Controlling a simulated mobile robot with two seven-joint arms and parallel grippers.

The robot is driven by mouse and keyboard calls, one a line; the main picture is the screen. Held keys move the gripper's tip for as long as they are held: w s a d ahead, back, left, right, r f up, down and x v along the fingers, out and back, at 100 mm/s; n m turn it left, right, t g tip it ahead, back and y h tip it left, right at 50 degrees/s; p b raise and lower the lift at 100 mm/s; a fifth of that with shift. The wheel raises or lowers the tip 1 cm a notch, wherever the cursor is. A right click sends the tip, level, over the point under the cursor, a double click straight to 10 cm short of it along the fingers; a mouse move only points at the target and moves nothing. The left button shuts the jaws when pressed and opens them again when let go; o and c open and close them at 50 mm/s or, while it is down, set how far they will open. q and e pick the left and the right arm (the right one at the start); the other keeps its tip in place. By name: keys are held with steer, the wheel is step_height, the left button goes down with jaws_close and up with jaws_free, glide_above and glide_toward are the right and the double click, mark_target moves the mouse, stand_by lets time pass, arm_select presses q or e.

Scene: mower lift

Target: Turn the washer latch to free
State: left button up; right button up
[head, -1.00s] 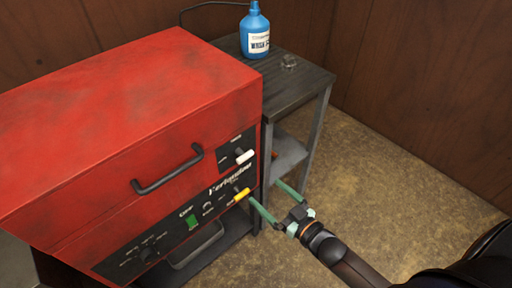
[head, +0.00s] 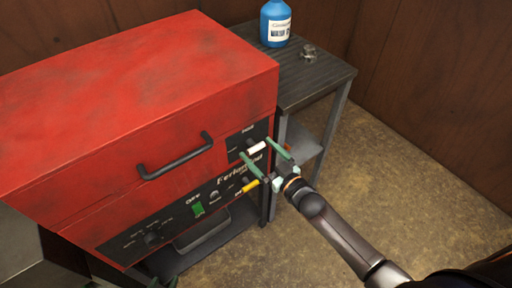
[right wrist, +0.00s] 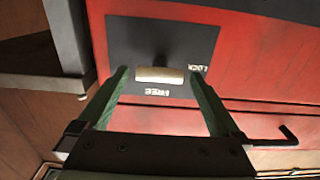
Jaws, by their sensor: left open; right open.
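The washer latch (head: 257,148) is a short white handle on a dark plate at the right end of the red machine's front. In the right wrist view the latch (right wrist: 160,75) lies level, with the upside-down word FREE just below it and LOCK at its right. My right gripper (head: 255,147) is open, its green fingers on either side of the white handle. A gap shows between the handle and each finger in the right wrist view.
The red machine (head: 130,90) has a black bar handle (head: 177,158) on its front. A yellow lever (head: 250,186) and a green switch (head: 198,208) sit below. A dark side table (head: 315,75) holds a blue bottle (head: 275,25) and a small metal part (head: 308,52).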

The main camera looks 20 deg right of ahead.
steer(key=shift+x, duration=1.1)
steer(key=c, duration=1)
